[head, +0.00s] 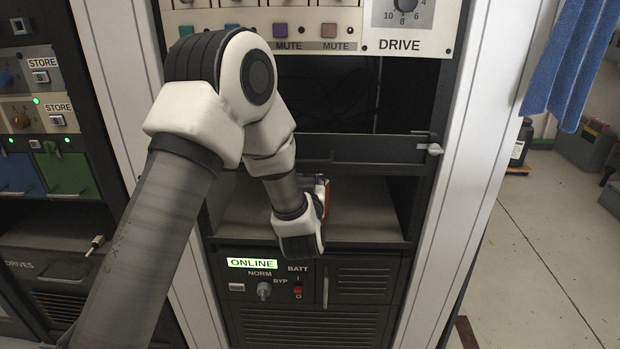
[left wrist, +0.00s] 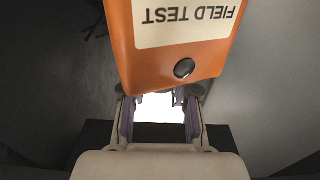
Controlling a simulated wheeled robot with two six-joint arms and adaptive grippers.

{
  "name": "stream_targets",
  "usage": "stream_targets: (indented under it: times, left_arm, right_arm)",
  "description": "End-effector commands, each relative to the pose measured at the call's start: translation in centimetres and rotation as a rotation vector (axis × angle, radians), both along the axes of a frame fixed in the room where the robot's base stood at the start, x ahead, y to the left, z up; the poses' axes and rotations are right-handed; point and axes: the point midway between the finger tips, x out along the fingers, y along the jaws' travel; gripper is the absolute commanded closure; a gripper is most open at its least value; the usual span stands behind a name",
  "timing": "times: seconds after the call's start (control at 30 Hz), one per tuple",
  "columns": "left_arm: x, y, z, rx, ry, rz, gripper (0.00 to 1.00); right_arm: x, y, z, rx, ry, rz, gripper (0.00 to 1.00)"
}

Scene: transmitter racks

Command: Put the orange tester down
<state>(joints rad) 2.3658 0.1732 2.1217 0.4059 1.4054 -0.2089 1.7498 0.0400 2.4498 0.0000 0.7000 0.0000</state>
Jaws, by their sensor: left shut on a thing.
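The orange tester (left wrist: 218,62) fills the top of the left wrist view, with a pale label reading FIELD TEST upside down and a dark round button. My left gripper (left wrist: 160,112) is shut on its near end. In the head view my left arm reaches into the open shelf bay (head: 365,222), and only a thin orange strip of the tester (head: 327,196) shows beside the gripper (head: 322,190). The wrist hides most of the gripper and tester there. I cannot tell whether the tester touches the shelf. My right gripper is in neither view.
Above the bay is a dark drawer front (head: 365,150) with a light latch at its right. Below is a panel with a lit ONLINE display (head: 252,263) and a red switch (head: 298,290). White rack posts stand on both sides. Open floor (head: 550,240) lies right.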

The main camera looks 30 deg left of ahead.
Motion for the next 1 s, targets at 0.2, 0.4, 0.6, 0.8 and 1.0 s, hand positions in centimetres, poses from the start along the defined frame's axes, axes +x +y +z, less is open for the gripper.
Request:
stream_targets:
  times: [0.2,0.4,0.6,0.8,1.0]
  left_arm:
    - [0.0,0.0,0.0,0.000,0.000,0.000,0.45]
    - [-0.1,-0.1,0.0,0.000,0.000,0.000,0.45]
    - [-2.4,-1.4,0.2,0.003,0.004,-0.002,0.45]
    - [-6.9,-4.1,0.2,0.006,0.006,-0.005,0.45]
    - [-9.9,-5.9,0.0,0.003,0.003,-0.002,0.45]
  right_arm:
    - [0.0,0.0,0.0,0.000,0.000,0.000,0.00]
    - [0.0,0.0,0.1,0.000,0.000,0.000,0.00]
    - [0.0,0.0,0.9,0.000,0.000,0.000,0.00]
    - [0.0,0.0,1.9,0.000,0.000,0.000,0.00]
    - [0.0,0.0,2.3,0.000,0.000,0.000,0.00]
